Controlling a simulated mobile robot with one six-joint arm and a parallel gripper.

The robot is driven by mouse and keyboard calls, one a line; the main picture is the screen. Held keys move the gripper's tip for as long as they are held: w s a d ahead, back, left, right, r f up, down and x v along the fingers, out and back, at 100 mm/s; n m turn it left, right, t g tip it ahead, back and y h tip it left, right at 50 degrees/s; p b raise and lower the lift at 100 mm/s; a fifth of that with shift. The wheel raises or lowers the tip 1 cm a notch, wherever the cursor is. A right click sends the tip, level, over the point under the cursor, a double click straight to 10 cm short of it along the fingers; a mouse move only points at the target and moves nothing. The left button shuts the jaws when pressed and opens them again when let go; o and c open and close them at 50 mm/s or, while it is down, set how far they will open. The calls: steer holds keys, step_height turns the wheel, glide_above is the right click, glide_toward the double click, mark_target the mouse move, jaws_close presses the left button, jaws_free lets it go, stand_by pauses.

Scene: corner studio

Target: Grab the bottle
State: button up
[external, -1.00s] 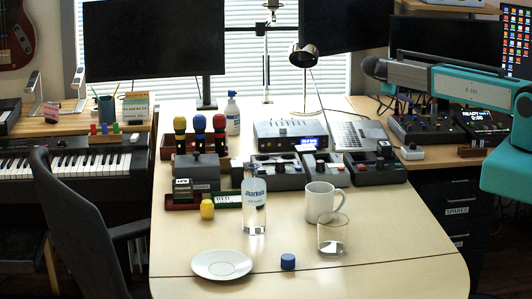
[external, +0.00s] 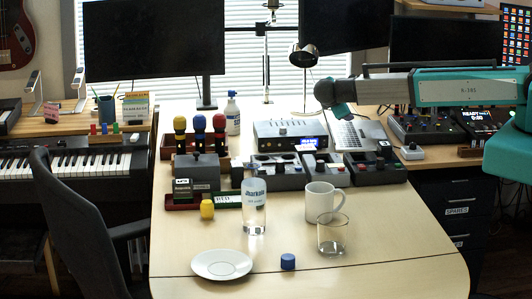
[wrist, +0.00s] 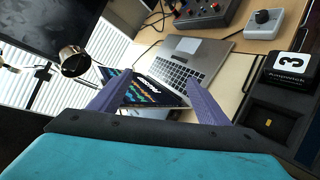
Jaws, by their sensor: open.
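A clear bottle (external: 254,208) with a white and blue label stands upright on the pale table, left of a white mug (external: 320,202). My gripper is at the end of my arm, high at the right in the external view, above the laptop area and well apart from the bottle. Its fingers are not clear there. In the wrist view my gripper (wrist: 157,97) has two purple fingers spread apart with nothing between them. The bottle is not in the wrist view.
A clear glass (external: 331,236), a blue cap (external: 288,262) and a white plate (external: 222,265) are near the bottle. Control boxes (external: 375,168) and a laptop (external: 362,134) stand behind. A desk lamp (external: 304,56) rises at the back. The table's front right is clear.

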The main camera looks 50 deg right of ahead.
steer(key=s+a+n+t+y+p, duration=0.3)
steer(key=a+n, duration=0.5)
steer(key=a, duration=1.6)
steer(key=s+a+n+t+y+p, duration=0.2)
steer(key=s+a+n+t, duration=0.4)
steer(key=a, duration=0.6)
steer(key=n+t+h+b, duration=0.1)
steer(key=n+t+b, duration=0.35)
steer(key=b, duration=1.35)
glide_toward(258, 198)
steer(key=w+r+n+g, duration=0.1)
steer(key=w+g, duration=0.1)
steer(key=w, duration=0.1)
steer(key=shift+s+d+r, duration=0.1)
steer(key=shift+d, duration=0.35)
steer(key=shift+r, duration=0.1)
steer(key=shift+p+x, duration=0.5)
steer(key=shift+x, duration=3.9)
